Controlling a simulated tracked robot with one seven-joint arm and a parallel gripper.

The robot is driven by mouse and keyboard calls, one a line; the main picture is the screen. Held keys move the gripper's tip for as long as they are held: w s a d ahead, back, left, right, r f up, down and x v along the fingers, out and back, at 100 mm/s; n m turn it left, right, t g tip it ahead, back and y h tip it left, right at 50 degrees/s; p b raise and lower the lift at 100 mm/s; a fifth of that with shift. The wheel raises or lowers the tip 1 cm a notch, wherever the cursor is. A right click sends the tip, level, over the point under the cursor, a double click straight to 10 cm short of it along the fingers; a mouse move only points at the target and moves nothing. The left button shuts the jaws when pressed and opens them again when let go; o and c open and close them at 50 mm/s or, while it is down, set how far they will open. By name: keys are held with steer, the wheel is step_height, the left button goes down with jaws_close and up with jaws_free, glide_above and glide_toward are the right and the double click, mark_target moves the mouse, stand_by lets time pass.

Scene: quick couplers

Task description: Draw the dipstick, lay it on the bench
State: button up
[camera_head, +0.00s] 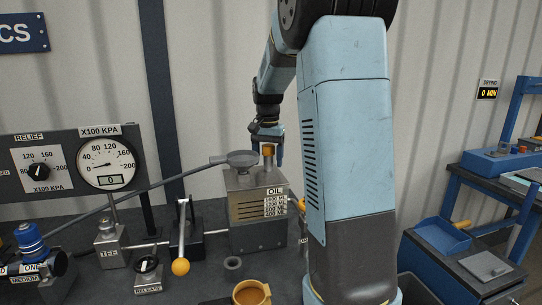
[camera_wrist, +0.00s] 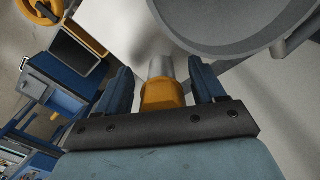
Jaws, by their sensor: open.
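The dipstick's orange grip (camera_head: 268,150) stands upright on top of the grey oil tank (camera_head: 240,208) labelled OIL; its lower part is hidden inside the tank. My gripper (camera_head: 267,138) is above the tank, with its fingers pointing down around the orange grip. In the wrist view my gripper (camera_wrist: 162,82) is open, one finger on each side of the dipstick (camera_wrist: 163,94), with a visible gap to each. An orange end and a pale grey cylindrical part show there. The dark bench (camera_head: 208,215) lies around the tank.
A blue tray (camera_head: 442,236) is at right.

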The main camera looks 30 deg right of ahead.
mark_target(268, 146)
steer(key=shift+c, duration=0.2)
steer(key=c, duration=1.1)
steer(key=shift+r, duration=3.15)
steer(key=shift+r, duration=0.2)
steer(key=shift+r, duration=1.85)
